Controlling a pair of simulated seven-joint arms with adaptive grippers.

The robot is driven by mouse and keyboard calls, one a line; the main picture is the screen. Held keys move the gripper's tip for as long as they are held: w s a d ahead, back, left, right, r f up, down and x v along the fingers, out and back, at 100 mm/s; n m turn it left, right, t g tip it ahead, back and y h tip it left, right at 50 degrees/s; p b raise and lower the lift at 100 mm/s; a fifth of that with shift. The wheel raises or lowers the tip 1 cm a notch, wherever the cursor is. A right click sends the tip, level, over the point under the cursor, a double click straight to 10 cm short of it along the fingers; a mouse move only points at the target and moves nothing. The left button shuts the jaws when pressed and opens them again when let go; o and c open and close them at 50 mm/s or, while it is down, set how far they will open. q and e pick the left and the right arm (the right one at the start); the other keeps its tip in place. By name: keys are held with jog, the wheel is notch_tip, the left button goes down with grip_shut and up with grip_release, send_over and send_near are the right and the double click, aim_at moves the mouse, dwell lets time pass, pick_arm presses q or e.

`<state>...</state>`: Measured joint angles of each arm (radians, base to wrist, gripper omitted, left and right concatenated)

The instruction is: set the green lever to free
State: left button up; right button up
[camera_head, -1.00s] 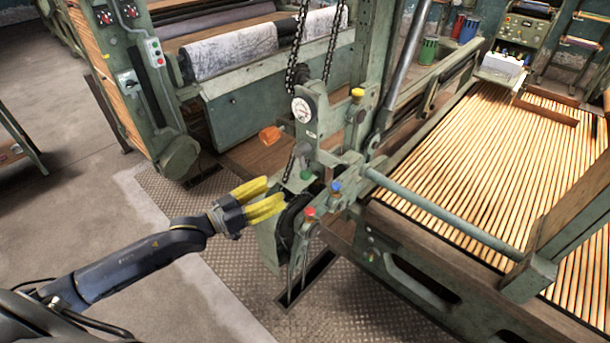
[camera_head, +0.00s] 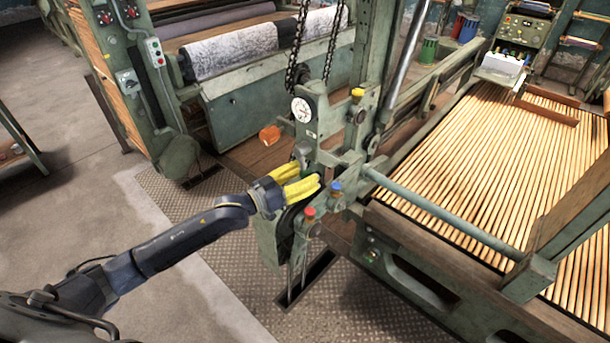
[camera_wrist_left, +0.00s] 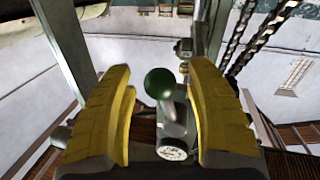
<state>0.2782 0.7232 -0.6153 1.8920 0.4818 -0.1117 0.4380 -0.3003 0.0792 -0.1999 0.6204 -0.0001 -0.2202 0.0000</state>
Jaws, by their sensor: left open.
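My left gripper (camera_head: 304,182) has yellow fingers and is at the green machine's lever bracket. It is open, with a gap between the fingers. In the left wrist view the green lever's round knob (camera_wrist_left: 159,83) sits on a grey stem between the two yellow fingers (camera_wrist_left: 160,108), apart from both. In the head view the green knob is mostly hidden by the fingers. A blue-knobbed lever (camera_head: 335,187) and a red-knobbed lever (camera_head: 310,212) stand just right of and below the gripper. I cannot read any position label. My right gripper is not in view.
A yellow knob (camera_head: 357,93) and a round dial (camera_head: 302,109) are on the machine above. Chains (camera_head: 299,45) hang above. The slatted bed (camera_head: 490,150) fills the right. Open floor (camera_head: 70,200) lies left.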

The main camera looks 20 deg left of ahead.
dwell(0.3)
pick_arm(q)
grip_shut()
dwell(0.3)
